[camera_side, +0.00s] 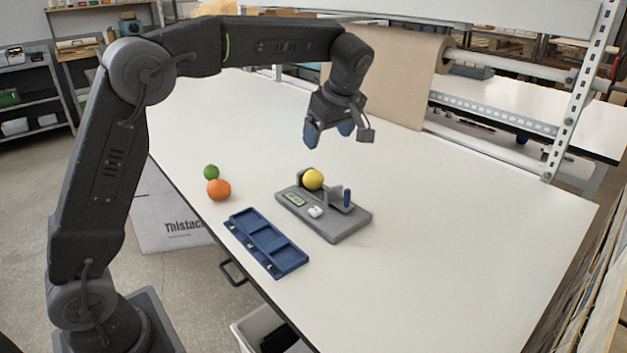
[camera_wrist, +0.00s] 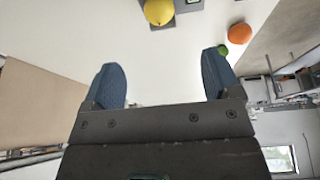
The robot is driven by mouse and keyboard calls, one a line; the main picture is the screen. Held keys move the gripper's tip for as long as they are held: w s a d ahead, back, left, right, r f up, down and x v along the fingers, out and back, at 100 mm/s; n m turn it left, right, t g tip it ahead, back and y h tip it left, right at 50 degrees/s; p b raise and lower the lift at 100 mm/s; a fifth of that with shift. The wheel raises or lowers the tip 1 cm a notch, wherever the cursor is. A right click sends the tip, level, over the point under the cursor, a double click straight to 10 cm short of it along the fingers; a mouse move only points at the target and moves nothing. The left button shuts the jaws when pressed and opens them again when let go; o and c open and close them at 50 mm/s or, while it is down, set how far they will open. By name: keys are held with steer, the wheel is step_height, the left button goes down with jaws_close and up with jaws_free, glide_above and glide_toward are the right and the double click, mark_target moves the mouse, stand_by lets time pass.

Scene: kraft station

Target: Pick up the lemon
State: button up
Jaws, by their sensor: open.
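The yellow lemon (camera_side: 313,179) rests at the back of a grey fixture (camera_side: 338,228) on the white table. It also shows at the top of the wrist view (camera_wrist: 159,11), beyond my fingertips. My gripper (camera_side: 330,135) is above the table, higher than the lemon and apart from it. Its two blue fingers are spread with nothing between them, as the wrist view (camera_wrist: 162,80) also shows.
The grey fixture also carries a blue peg (camera_side: 347,197) and small white pieces. A blue compartment tray (camera_side: 248,232) lies in front of it. An orange (camera_side: 218,190) and a green lime (camera_side: 211,172) sit to the left. The right of the table is clear.

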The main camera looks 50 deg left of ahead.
mark_target(316, 171)
steer(key=shift+n, duration=0.3)
steer(key=x, duration=1.4)
steer(key=shift+w+a+f, duration=0.15)
steer(key=c, duration=1.1)
